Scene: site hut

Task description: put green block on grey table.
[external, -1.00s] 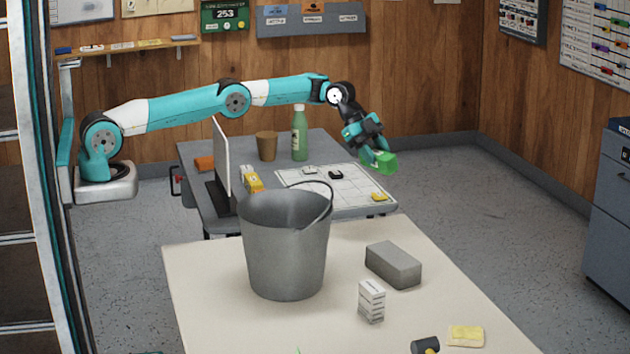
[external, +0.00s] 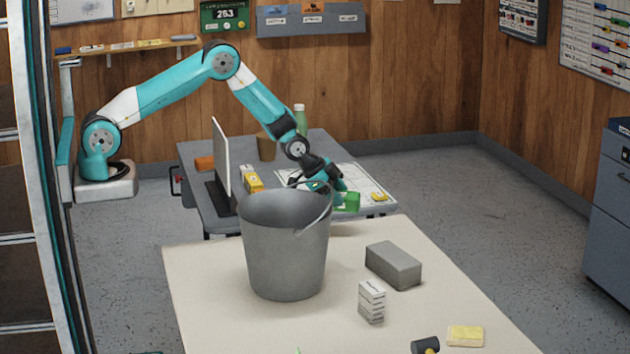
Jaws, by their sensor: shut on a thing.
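The green block (external: 350,202) is held in my gripper (external: 340,197), which is shut on it. The arm reaches down from the left, and the block shows over the right front part of the grey table (external: 240,150), just behind the bucket rim. I cannot tell whether the block touches the tabletop or hangs a little above it. The gripper's fingers partly cover the block.
On the grey table are a brown cup (external: 266,147), a green bottle (external: 300,118), an upright white panel (external: 221,158), a yellow item (external: 253,181) and a white sheet (external: 370,183). A grey bucket (external: 285,250) and grey brick (external: 393,265) stand on the nearer cream table (external: 205,300).

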